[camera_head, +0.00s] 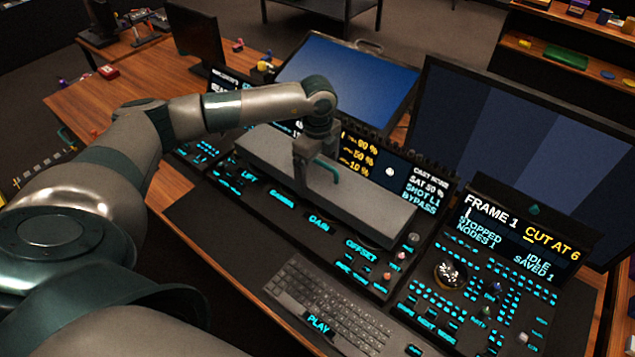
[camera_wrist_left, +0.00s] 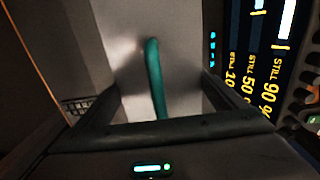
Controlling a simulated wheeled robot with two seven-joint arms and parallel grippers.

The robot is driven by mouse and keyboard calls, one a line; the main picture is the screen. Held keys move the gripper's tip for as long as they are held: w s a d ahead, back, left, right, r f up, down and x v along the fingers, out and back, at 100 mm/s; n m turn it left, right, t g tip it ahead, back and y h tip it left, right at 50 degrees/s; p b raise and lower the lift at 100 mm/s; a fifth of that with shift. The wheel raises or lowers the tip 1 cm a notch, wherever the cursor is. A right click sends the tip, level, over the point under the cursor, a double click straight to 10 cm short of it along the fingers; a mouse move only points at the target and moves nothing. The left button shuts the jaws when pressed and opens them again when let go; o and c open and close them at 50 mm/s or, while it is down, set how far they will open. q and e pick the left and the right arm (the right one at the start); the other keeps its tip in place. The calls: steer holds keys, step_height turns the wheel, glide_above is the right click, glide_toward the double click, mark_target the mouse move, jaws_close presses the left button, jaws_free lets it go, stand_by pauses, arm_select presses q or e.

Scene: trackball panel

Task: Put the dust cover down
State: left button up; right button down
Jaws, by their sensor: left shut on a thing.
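The dust cover (camera_head: 373,212) is a long grey box with a teal handle (camera_head: 328,170) on top. It lies lengthwise over the middle of the trackball panel (camera_head: 292,203), in front of the panel's display, and hides the controls under it. I cannot tell whether it rests on the panel or hangs slightly above it. My left gripper (camera_head: 306,172) is over the cover's top, pointing down and shut on the handle. In the left wrist view the teal handle (camera_wrist_left: 154,78) runs between the fingers, with the grey cover top (camera_wrist_left: 112,45) behind it. My right gripper is not in view.
A black keyboard (camera_head: 328,306) lies in front of the panel. A control panel with a trackball (camera_head: 450,271) and several knobs stands at right. Large monitors (camera_head: 352,80) rise behind. The dark mat (camera_head: 205,228) at the front left is clear.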

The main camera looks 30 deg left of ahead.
mark_target(318, 182)
arm_select(q)
step_height(318, 182, down, 3)
steer(key=shift+f+p, duration=0.15)
steer(key=shift+p, duration=0.6)
steer(key=shift+f, duration=0.3)
steer(key=shift+f, duration=0.1)
steer(key=o, duration=1)
